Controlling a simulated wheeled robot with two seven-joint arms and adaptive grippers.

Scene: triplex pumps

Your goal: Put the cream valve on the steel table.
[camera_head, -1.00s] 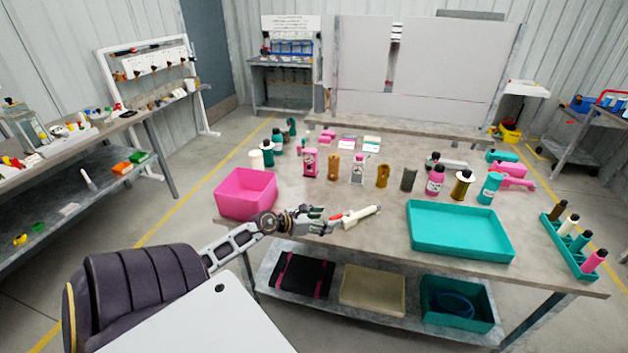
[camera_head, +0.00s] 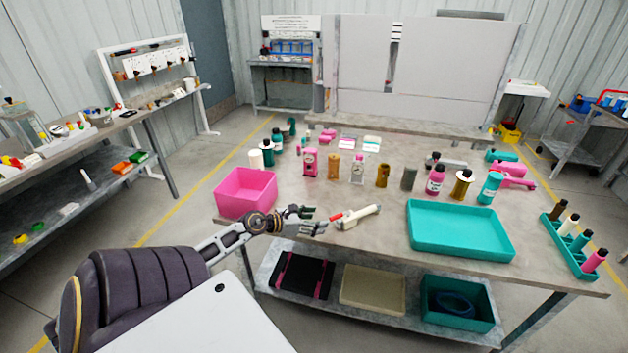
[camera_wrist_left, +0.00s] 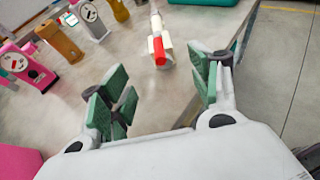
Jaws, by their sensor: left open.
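The cream valve (camera_head: 358,216), pale with a red part near one end, lies on the steel table (camera_head: 330,250) near its front edge. In the left wrist view the valve (camera_wrist_left: 157,42) lies beyond the fingertips, its red part towards me. My left gripper (camera_head: 316,219) is open and empty, just left of the valve, with a gap between them. In the left wrist view the green pads of the gripper (camera_wrist_left: 163,87) are wide apart with bare tabletop between them. My right gripper is not in view.
A pink bin (camera_head: 246,193) stands left of the gripper. A teal tray (camera_head: 460,252) lies right of the valve. Several bottles and pump-like pieces stand behind, including a pink one (camera_head: 309,163). A teal rack (camera_head: 570,250) is at the right. Bare tabletop surrounds the valve.

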